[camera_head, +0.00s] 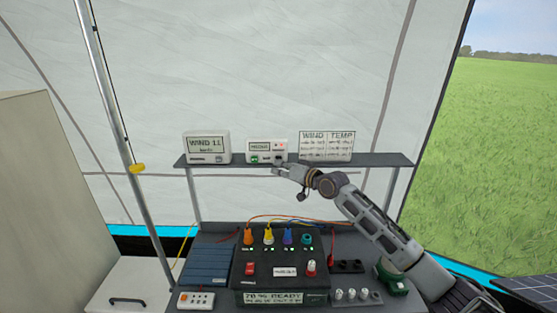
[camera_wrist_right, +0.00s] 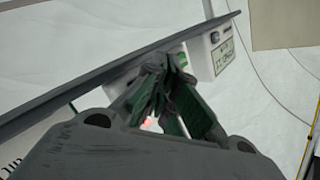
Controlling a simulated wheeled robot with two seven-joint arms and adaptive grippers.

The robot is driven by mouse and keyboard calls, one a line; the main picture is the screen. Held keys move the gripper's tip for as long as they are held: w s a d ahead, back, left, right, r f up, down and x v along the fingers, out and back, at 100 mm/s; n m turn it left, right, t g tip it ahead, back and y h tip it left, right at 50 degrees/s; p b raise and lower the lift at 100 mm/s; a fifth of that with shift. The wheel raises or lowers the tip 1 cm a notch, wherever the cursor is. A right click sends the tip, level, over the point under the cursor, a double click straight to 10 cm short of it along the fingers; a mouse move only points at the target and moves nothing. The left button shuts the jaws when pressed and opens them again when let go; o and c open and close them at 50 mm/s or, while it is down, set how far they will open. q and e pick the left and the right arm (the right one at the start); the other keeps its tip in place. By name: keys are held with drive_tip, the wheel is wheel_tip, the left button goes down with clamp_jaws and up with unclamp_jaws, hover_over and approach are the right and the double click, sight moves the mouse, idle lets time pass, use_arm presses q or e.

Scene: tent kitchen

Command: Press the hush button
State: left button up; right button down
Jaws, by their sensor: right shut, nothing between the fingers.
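A small white unit (camera_head: 267,146) stands in the middle of the shelf, with a display, a green spot at lower left, a red light at upper right and a dark spot at lower right. Its small lettering is unreadable, so I cannot tell which part is the hush button. My right gripper (camera_head: 276,170) is shut and empty, just below the unit's lower right front. In the right wrist view, the gripper's fingers (camera_wrist_right: 165,75) are together and hide most of the unit; a red glow shows behind them. Contact with the unit cannot be told. My left gripper is out of view.
The dark shelf (camera_head: 364,160) also holds a wind display (camera_head: 206,146) at left and a wind and temperature board (camera_head: 327,146) at right. Below stands a black power box (camera_head: 258,270) with coloured plugs and cables. A tent pole (camera_head: 125,145) rises at left.

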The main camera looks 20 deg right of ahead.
drive_tip(key=shift+s, duration=0.1)
drive_tip(key=s+p, duration=0.2)
drive_tip(key=s+a+p, duration=0.1)
drive_tip(key=s+p, duration=0.1)
drive_tip(key=shift+s+a, duration=0.2)
drive_tip(key=shift+s, duration=0.15)
idle(0.5)
idle(0.5)
